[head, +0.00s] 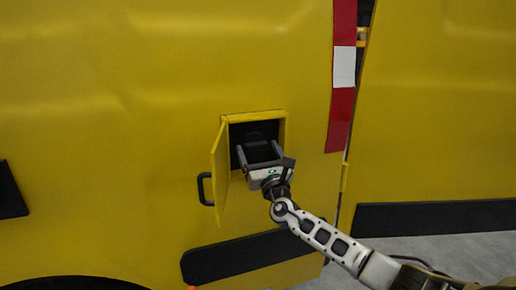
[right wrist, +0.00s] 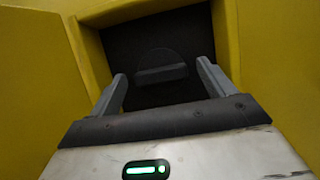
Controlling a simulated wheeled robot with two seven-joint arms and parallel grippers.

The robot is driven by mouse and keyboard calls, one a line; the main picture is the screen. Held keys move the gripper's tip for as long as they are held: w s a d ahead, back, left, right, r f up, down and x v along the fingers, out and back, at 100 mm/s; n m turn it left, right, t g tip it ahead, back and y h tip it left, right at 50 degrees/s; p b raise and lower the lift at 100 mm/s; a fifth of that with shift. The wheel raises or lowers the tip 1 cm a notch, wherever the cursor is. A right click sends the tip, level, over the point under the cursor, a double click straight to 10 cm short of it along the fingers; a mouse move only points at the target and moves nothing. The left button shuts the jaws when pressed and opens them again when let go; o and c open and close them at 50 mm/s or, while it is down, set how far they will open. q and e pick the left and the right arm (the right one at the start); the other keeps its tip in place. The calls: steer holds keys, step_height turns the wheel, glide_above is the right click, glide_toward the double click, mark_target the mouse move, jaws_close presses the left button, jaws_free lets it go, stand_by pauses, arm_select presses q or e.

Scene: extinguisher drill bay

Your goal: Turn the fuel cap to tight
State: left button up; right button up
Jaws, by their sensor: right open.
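The fuel cap (right wrist: 161,66) is a dark round cap with a raised grip bar, set in the dark recess behind the open flap. In the head view the cap (head: 256,138) shows faintly, partly behind my gripper. My right gripper (right wrist: 159,86) is open and empty, its two fingers pointing into the recess on either side of the cap in the picture, short of it. In the head view the right gripper (head: 261,153) is at the mouth of the recess. The grip bar lies nearly level. My left gripper is not in view.
The yellow flap (head: 219,172) stands open at the left of the recess, with a black handle (head: 205,189) on it. The yellow frame of the opening (head: 254,116) surrounds the recess closely. A black bumper strip (head: 236,257) runs below. Grey floor (head: 464,252) shows at the lower right.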

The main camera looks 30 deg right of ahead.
steer(key=shift+w+d+r, duration=0.1)
steer(key=shift+w+r, duration=0.1)
steer(key=shift+w, duration=0.3)
steer(key=c, duration=1)
